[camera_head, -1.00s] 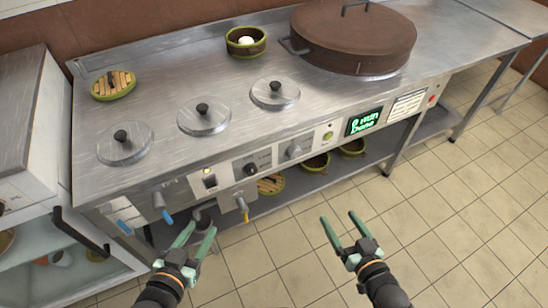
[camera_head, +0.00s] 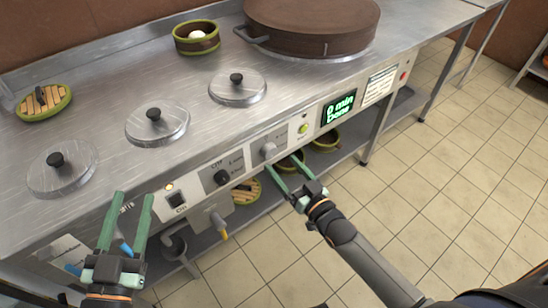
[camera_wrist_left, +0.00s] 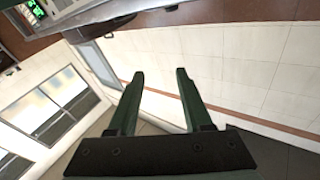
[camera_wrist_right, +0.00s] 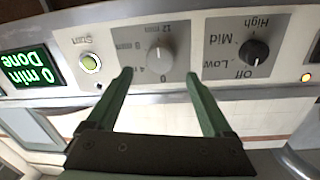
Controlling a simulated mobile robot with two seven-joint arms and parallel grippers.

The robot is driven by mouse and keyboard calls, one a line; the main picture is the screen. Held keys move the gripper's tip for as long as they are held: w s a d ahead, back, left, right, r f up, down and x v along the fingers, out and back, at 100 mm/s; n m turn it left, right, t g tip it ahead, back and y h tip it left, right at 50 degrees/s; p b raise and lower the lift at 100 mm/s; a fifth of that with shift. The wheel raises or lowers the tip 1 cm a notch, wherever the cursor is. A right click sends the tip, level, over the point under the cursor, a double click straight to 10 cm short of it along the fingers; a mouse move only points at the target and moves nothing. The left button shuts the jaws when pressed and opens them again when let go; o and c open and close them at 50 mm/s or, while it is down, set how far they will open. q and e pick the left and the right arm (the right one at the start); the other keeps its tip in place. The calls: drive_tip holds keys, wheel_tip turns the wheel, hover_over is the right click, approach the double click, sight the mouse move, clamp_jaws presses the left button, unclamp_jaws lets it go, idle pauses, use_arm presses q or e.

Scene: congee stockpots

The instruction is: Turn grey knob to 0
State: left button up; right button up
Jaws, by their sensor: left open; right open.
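The grey knob (camera_head: 268,149) sits on the front control panel, between the black knob (camera_head: 222,177) and the green start button (camera_head: 304,127). In the right wrist view the grey knob (camera_wrist_right: 159,61) stands on a dial plate with minute marks, shown upside down. My right gripper (camera_head: 283,165) is open just in front of and below the grey knob, apart from it as far as I can tell. In the right wrist view its fingers (camera_wrist_right: 158,80) frame the knob. My left gripper (camera_head: 128,194) is open and empty at the counter's lower left front.
The green display (camera_head: 339,107) reads "0 min Done". Round lids (camera_head: 157,124) and a large brown lid (camera_head: 310,25) are on the counter. The tiled floor at right is clear.

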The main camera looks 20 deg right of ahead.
sight(272, 153)
drive_tip(key=b+x, duration=0.1)
drive_tip(key=x, duration=0.3)
drive_tip(key=shift+w, duration=0.15)
use_arm(q)
wheel_tip(272, 153, up, 7)
drive_tip(key=s+m+t+h, duration=0.2)
drive_tip(key=shift+d+r+t+h, duration=0.15)
drive_tip(key=shift+d+t+h, duration=0.15)
drive_tip(key=shift+h, duration=0.1)
use_arm(e)
drive_tip(key=shift+w+a, duration=0.15)
drive_tip(key=shift+w, duration=0.25)
drive_tip(key=shift+c, duration=0.3)
clamp_jaws()
use_arm(q)
drive_tip(key=shift+w, duration=0.1)
